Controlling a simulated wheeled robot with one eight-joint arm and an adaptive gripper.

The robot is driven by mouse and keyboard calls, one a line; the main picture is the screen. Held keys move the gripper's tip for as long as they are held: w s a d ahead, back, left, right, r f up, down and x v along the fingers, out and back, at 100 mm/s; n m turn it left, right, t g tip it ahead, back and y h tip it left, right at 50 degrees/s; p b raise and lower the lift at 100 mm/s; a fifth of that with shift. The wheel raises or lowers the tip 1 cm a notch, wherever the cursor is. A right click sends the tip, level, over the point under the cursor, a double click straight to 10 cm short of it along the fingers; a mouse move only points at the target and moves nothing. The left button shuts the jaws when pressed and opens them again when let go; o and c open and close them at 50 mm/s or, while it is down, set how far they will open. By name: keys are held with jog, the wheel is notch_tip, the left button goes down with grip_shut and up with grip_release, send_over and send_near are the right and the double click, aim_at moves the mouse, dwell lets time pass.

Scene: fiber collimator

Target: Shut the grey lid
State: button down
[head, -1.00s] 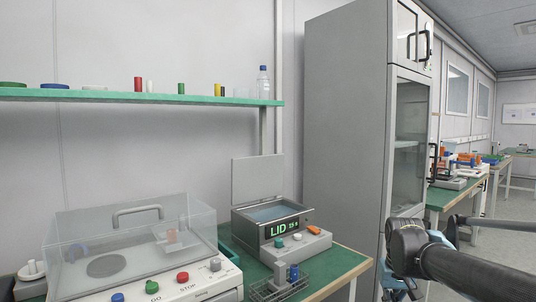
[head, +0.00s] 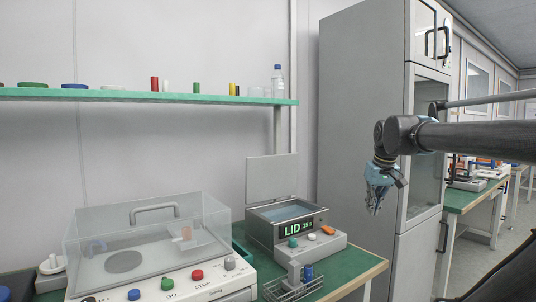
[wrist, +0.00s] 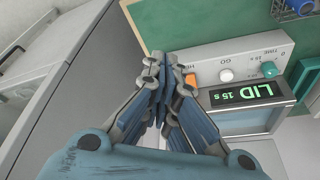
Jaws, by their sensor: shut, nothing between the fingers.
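The grey lid (head: 272,180) stands upright, open, at the back of a grey water-bath-like device (head: 300,236) in the head view. The device's basin (head: 285,211) is uncovered, and its green display (head: 298,231) reads "LID" with a smaller number. In the wrist view the display (wrist: 241,93) reads "LID 15 s"; the lid itself does not show there. My gripper (head: 378,205) is shut and empty, in the air to the right of the device and higher than its panel. In the wrist view my gripper's fingertips (wrist: 161,66) are together near the orange switch (wrist: 191,82).
A machine with a clear cover (head: 150,235) stands left of the device. A wire rack (head: 293,288) with a blue-capped item is in front. A green shelf (head: 140,96) runs above. A tall grey cabinet (head: 360,130) stands behind my arm.

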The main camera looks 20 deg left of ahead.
jog(key=w+a+r+n+y, duration=0.1)
jog(key=w+a+r+n, duration=0.1)
jog(key=w+a+r, duration=0.7)
jog(key=w+a+r+n+y, duration=0.1)
jog(key=w+a+r, duration=0.5)
jog(key=r, duration=0.4)
jog(key=w+a+r+n+y, duration=0.1)
jog(key=w+a+r+n, duration=0.1)
jog(key=a+r, duration=0.6)
jog(key=w+a+r+n+y, duration=0.15)
jog(key=a+r, duration=0.25)
jog(key=a, duration=0.9)
jog(key=w+d+x, duration=0.1)
jog(key=w+x, duration=0.1)
jog(key=x, duration=1.8)
jog(key=shift+s+d+f+t+h, duration=0.2)
jog(key=shift+s+d, duration=0.35)
jog(key=shift+d, duration=0.25)
jog(key=shift+s+d+f+t+h, duration=0.1)
jog(key=shift+s+d+t+h, duration=0.1)
jog(key=shift+s+d, duration=0.5)
jog(key=shift+w, duration=0.2)
